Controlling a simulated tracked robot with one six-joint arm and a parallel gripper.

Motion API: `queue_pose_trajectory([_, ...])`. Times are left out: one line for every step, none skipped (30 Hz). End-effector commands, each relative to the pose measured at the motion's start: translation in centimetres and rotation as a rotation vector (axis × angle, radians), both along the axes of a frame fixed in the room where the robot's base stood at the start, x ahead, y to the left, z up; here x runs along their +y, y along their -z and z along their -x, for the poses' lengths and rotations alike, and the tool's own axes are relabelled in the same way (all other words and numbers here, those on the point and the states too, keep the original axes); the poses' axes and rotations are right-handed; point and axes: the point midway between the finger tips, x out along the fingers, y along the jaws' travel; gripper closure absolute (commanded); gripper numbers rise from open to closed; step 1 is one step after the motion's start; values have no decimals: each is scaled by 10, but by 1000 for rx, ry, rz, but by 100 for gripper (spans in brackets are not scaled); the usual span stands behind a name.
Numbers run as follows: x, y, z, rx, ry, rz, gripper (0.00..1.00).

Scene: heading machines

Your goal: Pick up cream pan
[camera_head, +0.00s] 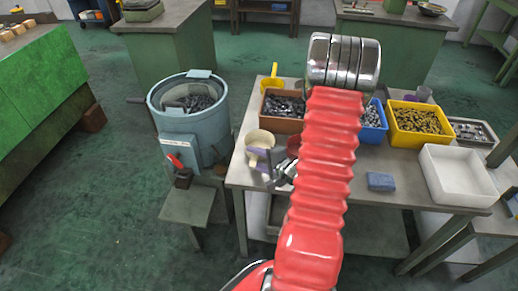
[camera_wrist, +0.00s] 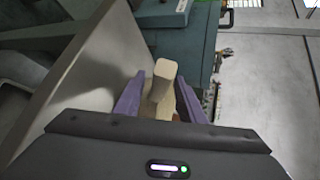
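The cream pan (camera_head: 261,137) stands near the left front edge of the grey table, partly hidden by my gripper. My gripper (camera_head: 265,158) is low at its near side, with purple fingers. In the wrist view, a cream block-like part of the pan (camera_wrist: 163,78) lies between the two purple fingers of my gripper (camera_wrist: 161,77). The fingers are apart, one on each side, with a small gap visible at the left. My red arm hides part of the table.
The table (camera_head: 390,185) also holds a brown bin (camera_head: 283,124), blue bin (camera_head: 373,133), yellow bin (camera_head: 420,139), white tray (camera_head: 458,176), blue block (camera_head: 380,181) and yellow scoop (camera_head: 272,82). A blue-grey drum (camera_head: 176,124) stands close at left.

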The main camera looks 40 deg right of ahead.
Motion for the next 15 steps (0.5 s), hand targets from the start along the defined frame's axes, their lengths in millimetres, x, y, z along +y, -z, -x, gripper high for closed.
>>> queue_pose_trajectory([0, 0, 0, 0, 0, 0, 68])
queue_pose_trajectory([0, 0, 0, 0, 0, 0, 70])
queue_pose_trajectory([0, 0, 0, 0, 0, 0, 72])
queue_pose_trajectory([0, 0, 0, 0, 0, 0, 75])
queue_pose_trajectory([0, 0, 0, 0, 0, 0, 77])
queue_pose_trajectory([0, 0, 0, 0, 0, 0, 79])
queue_pose_trajectory([0, 0, 0, 0, 0, 0, 82])
queue_pose_trajectory([0, 0, 0, 0, 0, 0, 84])
queue_pose_trajectory([0, 0, 0, 0, 0, 0, 86])
queue_pose_trajectory([0, 0, 0, 0, 0, 0, 89])
queue_pose_trajectory([0, 0, 0, 0, 0, 0, 91])
queue_pose_trajectory([0, 0, 0, 0, 0, 0, 94])
queue_pose_trajectory([0, 0, 0, 0, 0, 0, 96])
queue_pose_trajectory([0, 0, 0, 0, 0, 0, 98])
queue_pose_trajectory([0, 0, 0, 0, 0, 0, 100])
